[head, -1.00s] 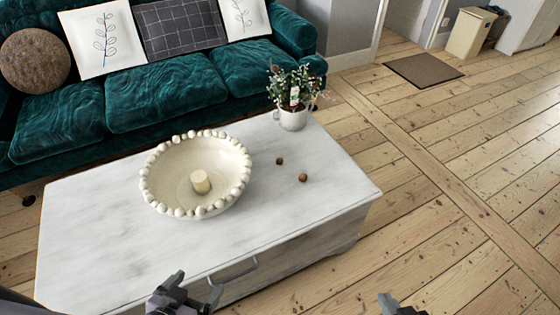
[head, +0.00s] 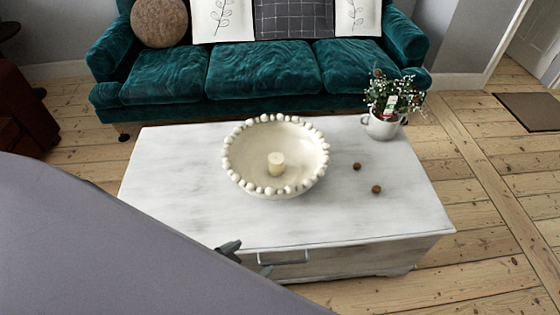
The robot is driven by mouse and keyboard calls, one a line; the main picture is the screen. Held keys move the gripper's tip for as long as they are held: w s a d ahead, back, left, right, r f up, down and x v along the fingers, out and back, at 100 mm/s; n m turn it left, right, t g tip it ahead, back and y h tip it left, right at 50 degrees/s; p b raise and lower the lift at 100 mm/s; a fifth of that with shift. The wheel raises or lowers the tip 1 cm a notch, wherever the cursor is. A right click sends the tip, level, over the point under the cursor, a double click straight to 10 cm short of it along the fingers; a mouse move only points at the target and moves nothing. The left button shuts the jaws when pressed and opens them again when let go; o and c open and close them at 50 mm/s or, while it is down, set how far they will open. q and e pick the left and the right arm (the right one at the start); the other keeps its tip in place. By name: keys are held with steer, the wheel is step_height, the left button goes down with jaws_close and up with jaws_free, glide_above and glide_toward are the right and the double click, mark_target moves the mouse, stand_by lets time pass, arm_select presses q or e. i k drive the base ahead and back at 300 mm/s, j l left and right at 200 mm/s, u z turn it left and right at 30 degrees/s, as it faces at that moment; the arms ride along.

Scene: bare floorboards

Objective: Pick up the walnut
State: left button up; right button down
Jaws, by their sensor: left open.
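Two small brown round things that look like walnuts lie on the white table, right of the bowl. One walnut (head: 376,189) is nearer the front edge; the other walnut (head: 357,166) is a little farther back and left. My left gripper (head: 249,258) is at the table's front edge, left of and well apart from both walnuts. Its two fingertips show apart, with nothing seen between them. The rest of it is hidden behind my large grey arm link. My right gripper is out of view.
A potted plant (head: 382,126) stands at the back right corner. A green sofa (head: 262,70) is behind. The tabletop's front right is clear.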

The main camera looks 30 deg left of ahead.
mark_target(357, 166)
steer(key=i+l, duration=0.35)
steer(key=i+l+u, duration=0.15)
steer(key=i+l, duration=0.2)
steer(key=l, duration=0.2)
steer(key=i+l, duration=0.35)
steer(key=l+u, duration=0.05)
steer(key=l, duration=0.05)
